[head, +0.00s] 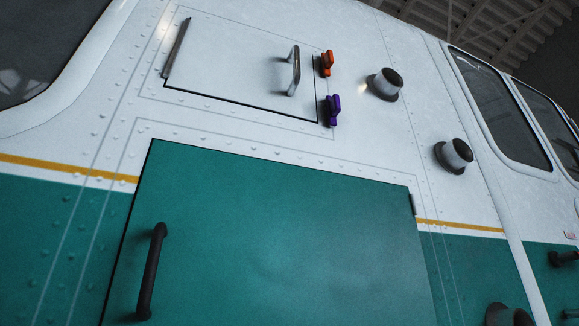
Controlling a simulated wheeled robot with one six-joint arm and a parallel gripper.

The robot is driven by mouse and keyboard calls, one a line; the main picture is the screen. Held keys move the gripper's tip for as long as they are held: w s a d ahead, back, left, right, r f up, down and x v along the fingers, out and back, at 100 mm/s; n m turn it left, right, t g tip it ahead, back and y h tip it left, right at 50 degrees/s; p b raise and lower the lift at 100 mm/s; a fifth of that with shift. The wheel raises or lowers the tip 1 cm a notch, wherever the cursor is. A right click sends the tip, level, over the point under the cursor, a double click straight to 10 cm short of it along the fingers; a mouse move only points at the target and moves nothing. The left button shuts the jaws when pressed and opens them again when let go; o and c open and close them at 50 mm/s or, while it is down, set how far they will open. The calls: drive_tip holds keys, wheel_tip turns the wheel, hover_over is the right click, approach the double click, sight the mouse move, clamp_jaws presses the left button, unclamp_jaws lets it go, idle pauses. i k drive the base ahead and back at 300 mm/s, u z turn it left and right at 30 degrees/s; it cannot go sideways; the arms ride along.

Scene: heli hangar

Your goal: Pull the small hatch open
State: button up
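The small hatch (225,70) is a white panel in the upper part of the helicopter's side. A dark gap shows along its lower and right edges, and its face looks about flush with the skin around it. A hinge strip (177,48) runs along its left edge. A metal bar handle (294,71) stands upright near its right edge. An orange latch (327,63) and a purple latch (333,110) sit on the skin just right of the hatch. My gripper is not in view.
Below is a larger green door (280,240) with a black bar handle (151,272). Round dark-rimmed fittings (385,84) and (454,155) stick out to the right. Windows lie at the far left and right. The space in front of the hatch looks clear.

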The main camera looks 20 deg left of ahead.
sight(211, 60)
drive_tip(key=z, duration=0.25)
drive_tip(key=i, duration=0.15)
drive_tip(key=u, duration=1.7)
